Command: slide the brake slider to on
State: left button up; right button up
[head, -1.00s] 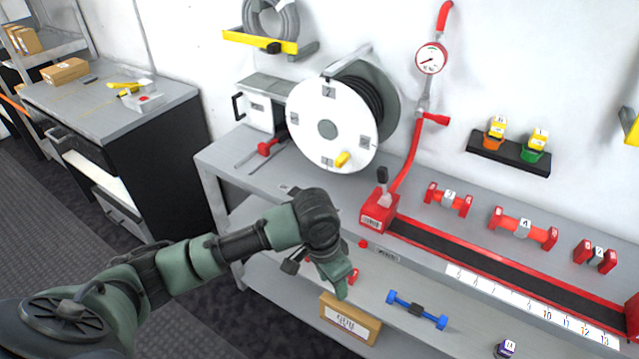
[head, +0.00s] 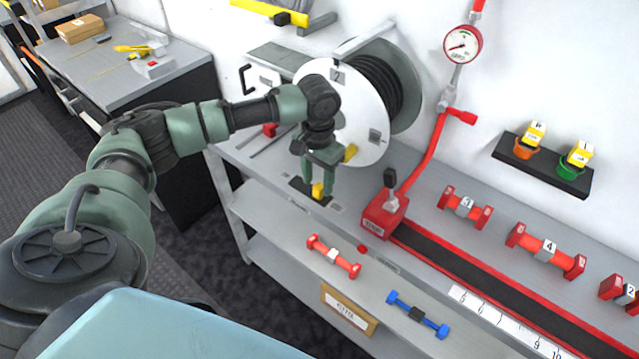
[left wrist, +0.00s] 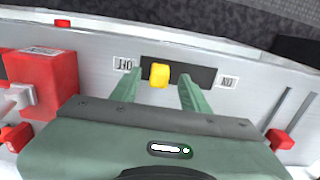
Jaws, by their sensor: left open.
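The brake slider's yellow knob (head: 318,190) stands in a dark slot plate (head: 298,184) on the bench top, below the hose reel. In the left wrist view the knob (left wrist: 159,75) is left of the middle of the slot (left wrist: 200,77). It is nearer the left label (left wrist: 125,64), which looks like an upside-down OFF; the right label (left wrist: 227,82) looks like an upside-down ON. My left gripper (head: 318,190) points down over the slot, open. In the left wrist view its fingers (left wrist: 159,78) stand on either side of the knob, apart from it. My right gripper is not in view.
The white hose reel (head: 370,130) stands close behind the left gripper. A red block with a lever (head: 384,215) is to its right. A red knob (left wrist: 281,139) by two grooves shows in the left wrist view.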

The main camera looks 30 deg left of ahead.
pick_arm(q)
jog(key=shift+w+f, duration=0.15)
jog(key=shift+f, duration=0.45)
jog(key=shift+w+f, duration=0.15)
jog(key=shift+f, duration=0.45)
jog(key=shift+s+f, duration=0.1)
jog(key=shift+f, duration=0.15)
jog(key=shift+s, duration=0.1)
grip_shut()
jog(key=shift+r, duration=0.1)
